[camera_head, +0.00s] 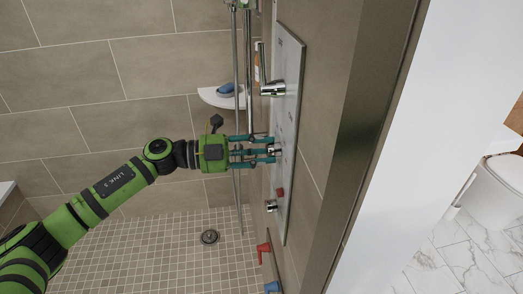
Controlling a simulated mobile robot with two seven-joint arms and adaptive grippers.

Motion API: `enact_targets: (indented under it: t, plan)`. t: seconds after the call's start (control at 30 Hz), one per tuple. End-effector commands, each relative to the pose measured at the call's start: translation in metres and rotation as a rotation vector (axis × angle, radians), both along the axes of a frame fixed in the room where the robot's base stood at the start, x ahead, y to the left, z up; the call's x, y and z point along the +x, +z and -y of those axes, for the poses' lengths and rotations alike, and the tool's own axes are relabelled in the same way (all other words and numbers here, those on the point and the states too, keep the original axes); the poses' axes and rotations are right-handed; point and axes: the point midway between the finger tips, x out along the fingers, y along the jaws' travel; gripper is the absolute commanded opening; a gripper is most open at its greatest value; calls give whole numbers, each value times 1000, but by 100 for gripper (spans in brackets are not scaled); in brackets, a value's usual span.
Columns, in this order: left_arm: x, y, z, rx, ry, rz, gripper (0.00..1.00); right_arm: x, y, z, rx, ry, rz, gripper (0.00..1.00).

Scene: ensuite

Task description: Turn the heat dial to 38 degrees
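A pale upright shower panel (291,75) on the wall right of centre carries several chrome controls. One is a small chrome dial (275,151) at its middle. I cannot read any degree marks or tell which control sets the heat. My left gripper (273,149) has come in from the left, its teal fingers pointing at the panel. The fingers are apart, one above and one below the middle dial. I cannot tell whether they touch it. My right gripper is not in view.
A chrome lever (272,89) sits higher on the panel and another knob (270,206) lower. Vertical chrome pipes (235,70) run close by the gripper. A corner shelf (208,96) holds a blue item (226,89). The tiled floor (150,250) is clear around the drain (209,237).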

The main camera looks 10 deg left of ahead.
Motion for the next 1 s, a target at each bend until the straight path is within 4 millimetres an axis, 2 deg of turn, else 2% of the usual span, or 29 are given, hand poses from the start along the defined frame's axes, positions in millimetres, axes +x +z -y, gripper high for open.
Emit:
enact_targets:
  t: [0.03,0.07,0.47,0.57,0.8,1.0]
  plan:
    - [2,1,-2,-1,9,2,52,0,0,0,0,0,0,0]
    - [2,1,-2,-1,9,2,59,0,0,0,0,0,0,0]
    - [-1,0,-5,0,4,-1,59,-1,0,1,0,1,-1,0]
    - [-4,0,-16,0,6,-2,59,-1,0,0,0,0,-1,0]
    - [-21,1,-64,3,9,-4,59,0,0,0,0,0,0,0]
    - [-34,3,-98,1,8,-1,59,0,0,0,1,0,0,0]
